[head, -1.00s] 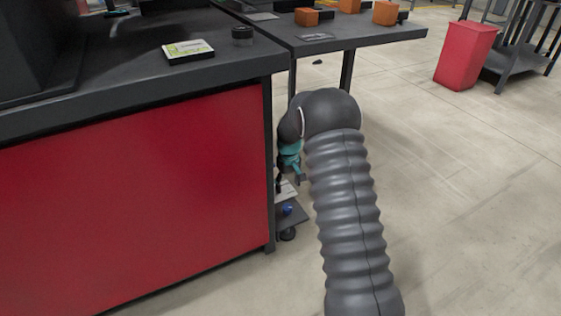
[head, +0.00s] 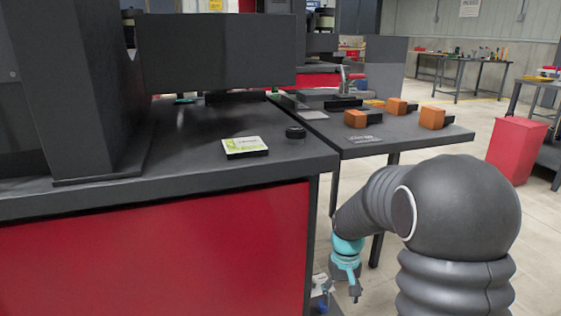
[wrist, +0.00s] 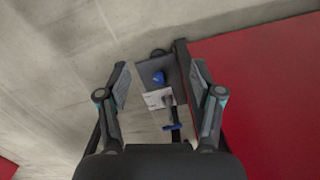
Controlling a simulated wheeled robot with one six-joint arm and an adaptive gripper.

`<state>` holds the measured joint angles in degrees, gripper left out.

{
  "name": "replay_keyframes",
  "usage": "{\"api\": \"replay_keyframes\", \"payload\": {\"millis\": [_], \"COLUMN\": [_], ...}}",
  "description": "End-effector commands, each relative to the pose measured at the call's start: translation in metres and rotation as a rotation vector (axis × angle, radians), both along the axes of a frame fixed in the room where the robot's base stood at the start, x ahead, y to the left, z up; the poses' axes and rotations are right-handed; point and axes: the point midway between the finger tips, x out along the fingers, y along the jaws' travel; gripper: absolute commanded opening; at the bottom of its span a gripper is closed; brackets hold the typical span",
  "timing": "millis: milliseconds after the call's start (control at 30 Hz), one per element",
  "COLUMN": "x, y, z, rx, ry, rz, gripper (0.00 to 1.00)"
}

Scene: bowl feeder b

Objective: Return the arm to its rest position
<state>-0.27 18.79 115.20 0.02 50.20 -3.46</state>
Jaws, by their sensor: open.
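My gripper shows in the wrist view (wrist: 160,95) with its two fingers spread apart and nothing between them. It points down toward the floor beside the red cabinet front (wrist: 265,85). In the head view my arm is bent at the right, and its teal wrist end hangs down below the level of the worktops.
A dark worktop (head: 190,180) over a red front (head: 150,260) carries a white-green box (head: 244,147) and a black round part (head: 295,132). A side table (head: 375,150) holds orange blocks (head: 433,117). A red bin (head: 515,149) stands right. Below my gripper lies a dark plate with a blue item (wrist: 159,77).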

Motion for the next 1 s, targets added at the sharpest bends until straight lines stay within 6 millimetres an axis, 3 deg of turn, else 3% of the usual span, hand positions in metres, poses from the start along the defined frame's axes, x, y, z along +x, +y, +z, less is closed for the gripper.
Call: {"api": "replay_keyframes", "payload": {"millis": [33, 100, 400, 800, 1000], "x": [-0.012, -0.029, -0.101, -0.186, -0.214], "y": [0.000, 0.000, 0.000, 0.000, -0.001], "z": [0.019, 0.038, 0.107, 0.173, 0.205], "rx": [0.000, -0.001, 0.000, 0.007, 0.011], "ry": [-0.018, -0.038, -0.142, -0.331, -0.453], "rz": [-0.008, -0.017, -0.051, -0.065, -0.064], "gripper": [0.66, 0.66, 0.66, 0.66, 0.66]}}
